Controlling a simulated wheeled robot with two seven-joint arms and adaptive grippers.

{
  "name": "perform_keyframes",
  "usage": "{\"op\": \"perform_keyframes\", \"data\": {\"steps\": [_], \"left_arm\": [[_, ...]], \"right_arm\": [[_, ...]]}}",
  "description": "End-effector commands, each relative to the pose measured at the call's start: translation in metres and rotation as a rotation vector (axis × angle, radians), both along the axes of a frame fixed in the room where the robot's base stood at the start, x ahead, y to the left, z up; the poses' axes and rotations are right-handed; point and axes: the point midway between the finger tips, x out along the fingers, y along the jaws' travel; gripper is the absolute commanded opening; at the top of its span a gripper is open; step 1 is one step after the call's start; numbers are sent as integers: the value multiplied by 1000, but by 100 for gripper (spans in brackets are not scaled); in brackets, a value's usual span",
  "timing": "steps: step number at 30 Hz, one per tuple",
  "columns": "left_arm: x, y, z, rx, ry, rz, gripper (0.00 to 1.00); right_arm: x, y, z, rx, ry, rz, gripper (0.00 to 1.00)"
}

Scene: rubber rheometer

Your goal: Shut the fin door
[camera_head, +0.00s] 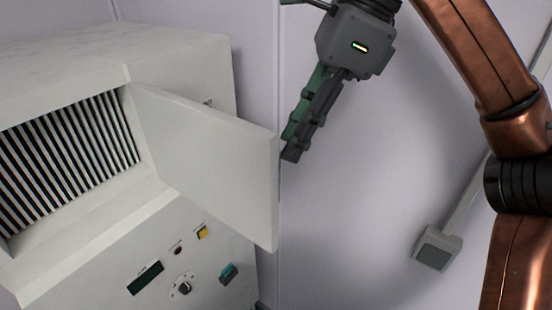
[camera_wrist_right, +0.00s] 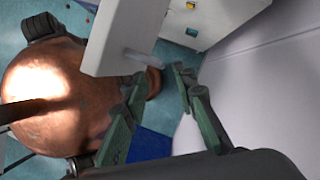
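The fin door (camera_head: 210,165) is a flat pale panel, standing open on the white machine (camera_head: 60,60). It is attached at the right side of the opening and swings out to the right. Behind the opening, dark and light upright fins (camera_head: 70,150) are exposed. The door also shows in the right wrist view (camera_wrist_right: 115,40), with a small pale protruding piece near its lower edge. My right gripper (camera_head: 291,152) is just right of the door's free edge, pointing down, empty. In the wrist view its fingers (camera_wrist_right: 158,75) are apart; contact with the door is unclear. My left gripper is not visible.
Below the opening, the machine's front has a dark display (camera_head: 145,278), a dial (camera_head: 184,287), a yellow button (camera_head: 202,232) and a teal switch (camera_head: 228,273). A pale wall (camera_head: 350,210) stands behind, with a grey wall box (camera_head: 437,247) at the right.

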Motion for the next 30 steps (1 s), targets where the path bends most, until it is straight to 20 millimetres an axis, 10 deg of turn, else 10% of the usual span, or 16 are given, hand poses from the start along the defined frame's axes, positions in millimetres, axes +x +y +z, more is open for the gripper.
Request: {"op": "perform_keyframes", "data": {"steps": [15,30], "left_arm": [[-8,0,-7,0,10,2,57],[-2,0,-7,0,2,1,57]], "right_arm": [[1,22,-63,0,0,-9,26],[1,27,-71,1,0,-5,20]]}}
